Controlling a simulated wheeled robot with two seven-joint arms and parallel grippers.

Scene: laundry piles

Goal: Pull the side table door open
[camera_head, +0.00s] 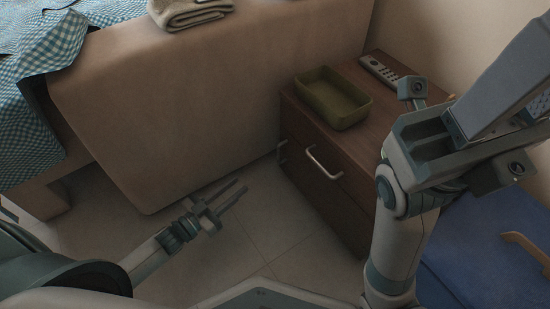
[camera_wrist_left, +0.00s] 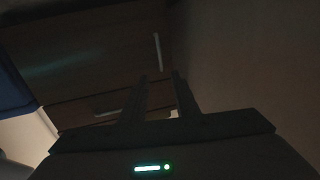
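The brown wooden side table (camera_head: 320,180) stands right of centre in the head view. A silver horizontal handle (camera_head: 325,162) is on its upper front. A vertical handle (camera_head: 281,152) is near the front's left edge; in the left wrist view this upright bar (camera_wrist_left: 157,52) shows beyond the fingertips on the door (camera_wrist_left: 95,60), which looks closed. My left gripper (camera_head: 242,186) is open and empty, low in front of the table's left side and apart from the handle. Its parted fingers also show in the left wrist view (camera_wrist_left: 161,80).
An olive tray (camera_head: 333,112) and a remote (camera_head: 379,69) are on the table top. A beige sofa or bed side (camera_head: 200,100) stands close left of the table. A blue object (camera_head: 490,245) lies at lower right. Tiled floor (camera_head: 275,225) is clear before the table.

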